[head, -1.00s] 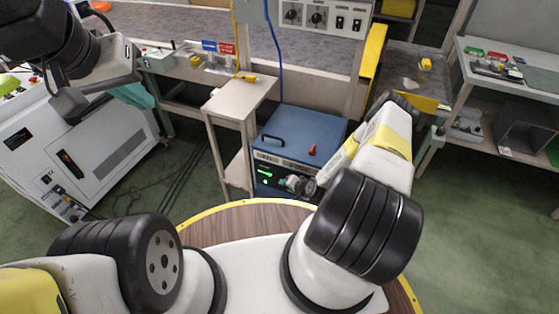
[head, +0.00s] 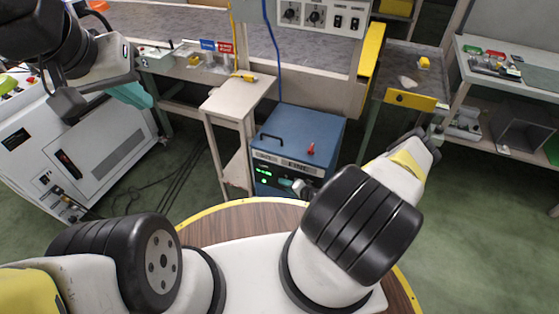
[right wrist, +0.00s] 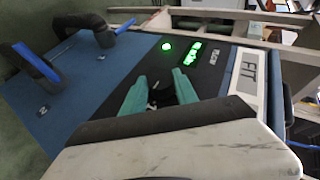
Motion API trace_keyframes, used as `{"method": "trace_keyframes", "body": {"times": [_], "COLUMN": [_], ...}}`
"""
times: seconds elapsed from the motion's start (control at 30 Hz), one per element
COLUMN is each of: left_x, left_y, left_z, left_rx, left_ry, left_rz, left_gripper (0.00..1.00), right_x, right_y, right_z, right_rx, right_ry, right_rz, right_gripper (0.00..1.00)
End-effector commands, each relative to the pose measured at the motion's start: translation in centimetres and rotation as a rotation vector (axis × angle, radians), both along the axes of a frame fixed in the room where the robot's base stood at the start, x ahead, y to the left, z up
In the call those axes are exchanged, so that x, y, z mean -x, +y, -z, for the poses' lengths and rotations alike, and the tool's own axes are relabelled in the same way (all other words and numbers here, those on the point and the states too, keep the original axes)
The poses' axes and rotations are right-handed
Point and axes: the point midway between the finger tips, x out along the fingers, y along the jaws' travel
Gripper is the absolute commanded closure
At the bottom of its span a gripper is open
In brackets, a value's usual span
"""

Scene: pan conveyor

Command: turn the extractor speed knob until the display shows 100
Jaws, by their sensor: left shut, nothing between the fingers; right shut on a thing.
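The extractor is a blue box (head: 300,130) with a dark front panel, on the floor ahead. In the right wrist view its display (right wrist: 193,54) glows green, beside a round green lamp (right wrist: 166,46); I cannot read the digits reliably. My right gripper (right wrist: 160,92) has its teal fingers at the panel, closed on the speed knob, which is mostly hidden between them. In the head view my right arm covers much of that hand. My left gripper (head: 147,98), with teal fingers, is shut and empty at upper left, far from the extractor.
The extractor's top carries a black handle (head: 272,137) and a small red part (head: 311,149). A beige stand (head: 238,95) is close on its left. A grey cabinet (head: 80,150) stands at left, and a shelf (head: 505,85) at right. Green floor at right is open.

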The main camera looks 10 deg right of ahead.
Motion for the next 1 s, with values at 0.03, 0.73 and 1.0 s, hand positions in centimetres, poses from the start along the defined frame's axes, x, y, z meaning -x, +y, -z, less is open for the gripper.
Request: {"method": "trace_keyframes", "body": {"times": [0.03, 0.73, 1.0], "left_x": [0.0, 0.0, 0.0], "left_y": [0.0, 0.0, 0.0], "left_z": [0.0, 0.0, 0.0], "left_rx": [0.0, 0.0, 0.0], "left_ry": [0.0, 0.0, 0.0], "left_rz": [0.0, 0.0, 0.0], "left_gripper": [1.0, 1.0, 1.0], "right_x": [0.0, 3.2, 5.7], "right_y": [0.1, -1.8, -3.1], "right_z": [0.0, -2.1, -3.7], "right_rx": [0.0, 0.002, 0.0], "right_ry": [-0.001, 0.0, 0.001], "right_rz": [-0.003, -0.002, -0.002], "right_gripper": [1.0, 0.56, 0.56]}}
